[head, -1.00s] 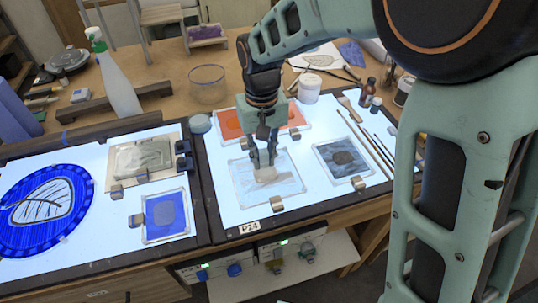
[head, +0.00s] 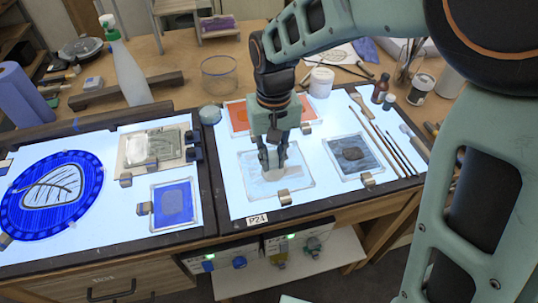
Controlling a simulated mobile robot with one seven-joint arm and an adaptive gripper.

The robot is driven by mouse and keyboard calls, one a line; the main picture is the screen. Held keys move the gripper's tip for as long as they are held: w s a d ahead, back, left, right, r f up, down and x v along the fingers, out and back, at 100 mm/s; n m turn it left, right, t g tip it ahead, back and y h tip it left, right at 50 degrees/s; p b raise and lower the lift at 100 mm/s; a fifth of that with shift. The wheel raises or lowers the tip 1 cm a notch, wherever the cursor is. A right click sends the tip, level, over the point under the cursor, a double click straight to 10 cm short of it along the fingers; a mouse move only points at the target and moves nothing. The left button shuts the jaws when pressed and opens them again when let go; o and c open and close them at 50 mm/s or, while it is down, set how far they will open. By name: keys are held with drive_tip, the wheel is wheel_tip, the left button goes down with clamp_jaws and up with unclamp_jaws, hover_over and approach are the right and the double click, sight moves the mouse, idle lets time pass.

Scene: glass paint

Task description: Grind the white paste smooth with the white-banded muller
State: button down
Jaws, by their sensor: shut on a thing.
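My gripper (head: 272,160) points down over the right-hand light table and is shut on a pale, whitish muller (head: 272,174), whose base rests on or just above a glass slab (head: 250,178). The band on it is too small or hidden to make out. A thin whitish smear of paste (head: 290,182) shows on this slab around the muller. My fingers cover part of the muller and of the slab's middle.
Right of it lies a slab with dark paste (head: 353,154), behind it an orange slab (head: 236,112). Metal clips (head: 285,197) stand at the slab edges. Brushes (head: 385,140) lie to the right. A blue leaf disc (head: 50,200) and blue slab (head: 174,203) are on the left table.

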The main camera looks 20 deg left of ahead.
drive_tip(key=shift+w+d+f, duration=0.1)
drive_tip(key=shift+w+d, duration=0.55)
drive_tip(key=shift+d, duration=0.25)
drive_tip(key=shift+w+d, duration=0.15)
drive_tip(key=shift+w, duration=0.65)
drive_tip(key=shift+w+a+p, duration=0.3)
drive_tip(key=shift+a+p, duration=0.05)
drive_tip(key=shift+a, duration=0.55)
drive_tip(key=shift+s+a, duration=0.7)
drive_tip(key=shift+a, duration=0.2)
drive_tip(key=shift+s+a+b, duration=0.1)
drive_tip(key=shift+s+b, duration=0.2)
drive_tip(key=shift+s, duration=0.6)
drive_tip(key=shift+s+d, duration=0.15)
drive_tip(key=shift+d, duration=0.75)
drive_tip(key=shift+w+d, duration=0.65)
drive_tip(key=shift+d, duration=0.2)
drive_tip(key=shift+w+d, duration=0.15)
drive_tip(key=shift+w, duration=0.65)
